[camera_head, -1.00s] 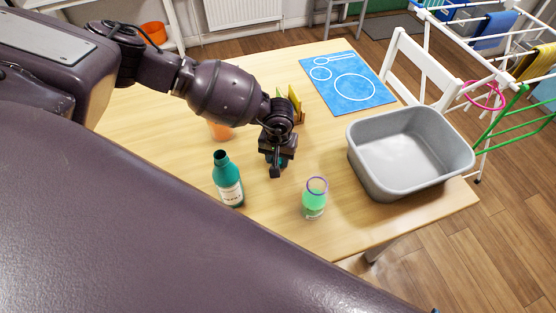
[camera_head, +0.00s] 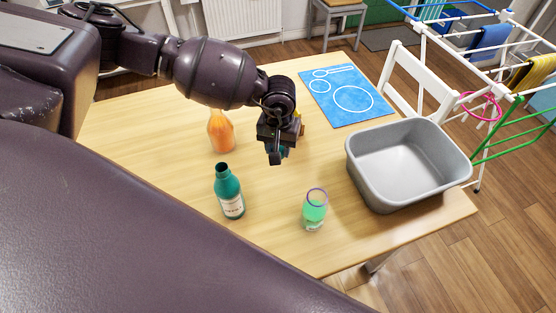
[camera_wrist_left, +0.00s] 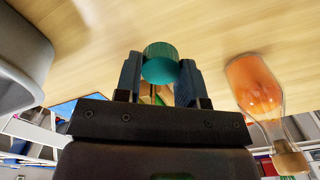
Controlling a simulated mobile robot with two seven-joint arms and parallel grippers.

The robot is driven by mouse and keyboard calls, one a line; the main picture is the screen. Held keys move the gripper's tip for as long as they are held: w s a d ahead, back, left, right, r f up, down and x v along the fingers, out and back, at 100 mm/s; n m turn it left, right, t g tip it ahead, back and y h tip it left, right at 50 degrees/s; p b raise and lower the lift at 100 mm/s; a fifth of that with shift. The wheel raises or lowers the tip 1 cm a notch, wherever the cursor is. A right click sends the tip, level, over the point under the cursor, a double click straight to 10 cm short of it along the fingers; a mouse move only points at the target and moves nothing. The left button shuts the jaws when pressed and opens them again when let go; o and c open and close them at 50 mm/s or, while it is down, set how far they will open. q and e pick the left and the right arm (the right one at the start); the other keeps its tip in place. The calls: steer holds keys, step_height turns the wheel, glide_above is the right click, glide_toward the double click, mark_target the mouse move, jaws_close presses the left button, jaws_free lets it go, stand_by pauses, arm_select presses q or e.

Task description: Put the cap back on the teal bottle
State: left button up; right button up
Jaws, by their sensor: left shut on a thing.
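The teal bottle (camera_head: 229,191) stands upright and uncapped on the table, with a dark open mouth and a pale label. My left gripper (camera_head: 277,156) is above the table, to the right of and beyond the bottle, apart from it. In the left wrist view the gripper (camera_wrist_left: 158,85) is shut on the teal cap (camera_wrist_left: 160,62), which sits between the fingertips. In the head view the cap is mostly hidden by the gripper. My right gripper is not in view.
A grey basin (camera_head: 359,180) is at the right, and a blue mat (camera_head: 331,101) lies at the back.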

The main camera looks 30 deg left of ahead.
arm_select(q)
step_height(320, 180, up, 10)
stand_by(0.6)
